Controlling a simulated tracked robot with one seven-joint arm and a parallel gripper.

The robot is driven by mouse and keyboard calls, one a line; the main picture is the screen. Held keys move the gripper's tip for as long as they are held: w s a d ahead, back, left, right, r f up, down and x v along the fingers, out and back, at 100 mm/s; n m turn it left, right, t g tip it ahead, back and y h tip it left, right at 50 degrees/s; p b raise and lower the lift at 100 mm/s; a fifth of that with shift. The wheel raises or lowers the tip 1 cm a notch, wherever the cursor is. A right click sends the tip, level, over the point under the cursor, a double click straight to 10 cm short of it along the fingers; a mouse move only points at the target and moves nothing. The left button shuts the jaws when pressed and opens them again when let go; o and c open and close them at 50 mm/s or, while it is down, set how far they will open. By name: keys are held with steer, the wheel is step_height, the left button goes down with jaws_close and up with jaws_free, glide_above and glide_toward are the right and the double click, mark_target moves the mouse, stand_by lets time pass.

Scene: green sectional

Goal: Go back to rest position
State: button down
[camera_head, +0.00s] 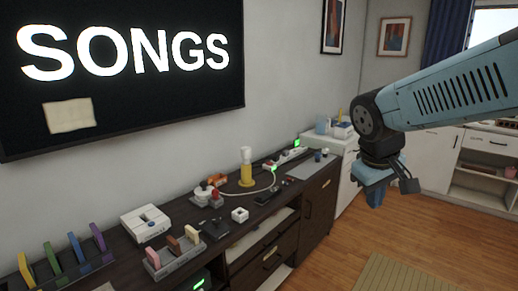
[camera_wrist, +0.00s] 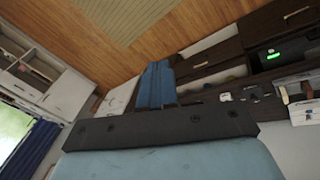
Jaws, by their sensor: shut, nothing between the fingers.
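My light-blue arm comes in from the right edge in the head view, high over the floor and to the right of the dark sideboard. My gripper (camera_head: 376,196) hangs below the dark wrist joint, apart from any furniture. In the wrist view my gripper (camera_wrist: 158,66) shows two blue fingers side by side with no clear gap. It is shut, and nothing is seen between the fingers.
The dark sideboard (camera_head: 271,254) holds a yellow-and-white bottle (camera_head: 246,167), a white box (camera_head: 146,223) and several small items. A wall screen (camera_head: 130,110) reads SONGS. White cabinets (camera_head: 432,158) stand behind. Wood floor (camera_head: 411,225) and a beige rug (camera_head: 395,275) are clear.

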steer(key=s+a+r+m+t+y, duration=0.1)
steer(key=s+r+m+t+y, duration=0.1)
steer(key=s, duration=0.4)
steer(key=shift+s+r+m+t+y, duration=0.3)
steer(key=shift+r+m, duration=0.4)
steer(key=shift+m, duration=0.1)
steer(key=shift+a, duration=0.1)
